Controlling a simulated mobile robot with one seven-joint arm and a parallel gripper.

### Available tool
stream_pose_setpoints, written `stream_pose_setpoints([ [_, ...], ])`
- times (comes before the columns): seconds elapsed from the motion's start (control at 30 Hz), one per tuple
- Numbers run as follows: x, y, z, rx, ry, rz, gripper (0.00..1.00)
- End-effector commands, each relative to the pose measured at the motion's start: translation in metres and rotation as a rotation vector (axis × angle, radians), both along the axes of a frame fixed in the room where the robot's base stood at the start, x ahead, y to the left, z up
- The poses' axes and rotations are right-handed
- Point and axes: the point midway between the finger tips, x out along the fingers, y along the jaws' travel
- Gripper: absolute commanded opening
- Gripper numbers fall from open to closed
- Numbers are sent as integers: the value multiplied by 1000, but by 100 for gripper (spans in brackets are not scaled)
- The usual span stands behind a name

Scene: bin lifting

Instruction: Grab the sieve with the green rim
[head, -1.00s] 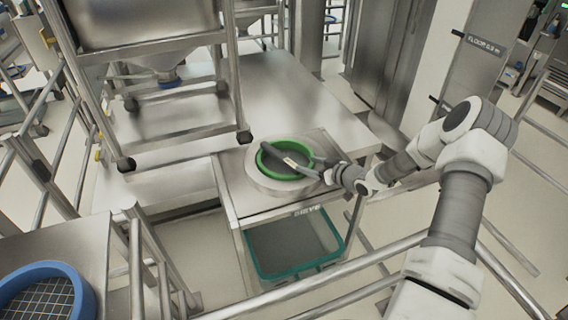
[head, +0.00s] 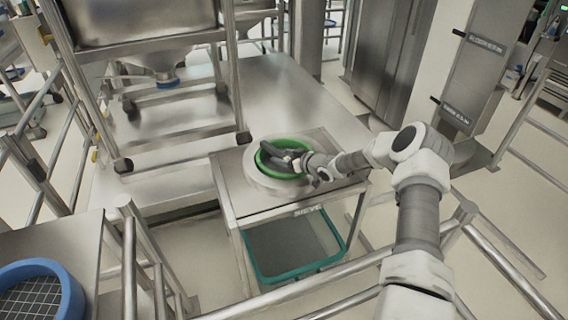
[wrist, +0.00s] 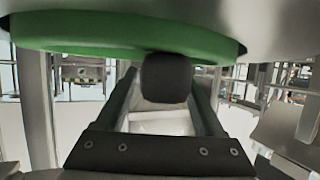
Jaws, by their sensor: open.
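The sieve with the green rim (head: 262,162) sits on a round metal seat on a small steel table. My gripper (head: 275,155) reaches in from the right, over the sieve's right side, and covers part of its inside and rim. In the wrist view, the green rim (wrist: 110,36) spans the top of the picture, close to the jaws. A black finger pad of my gripper (wrist: 166,80) stands just below or against the rim; I cannot tell whether it touches. The jaws are open.
A blue-rimmed sieve (head: 70,295) lies at lower left. A metal frame (head: 232,80) stands behind left. Railings (head: 330,275) run along the front.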

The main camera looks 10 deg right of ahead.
Motion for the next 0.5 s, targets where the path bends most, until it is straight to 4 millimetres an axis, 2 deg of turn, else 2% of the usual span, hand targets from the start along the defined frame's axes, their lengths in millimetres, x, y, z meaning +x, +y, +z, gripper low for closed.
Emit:
stream_pose_setpoints([
  [0.27, 2, 1, 0, -1, 1, -1, 68],
  [0.5, 2, 1, 0, 0, 0, -1, 25],
])
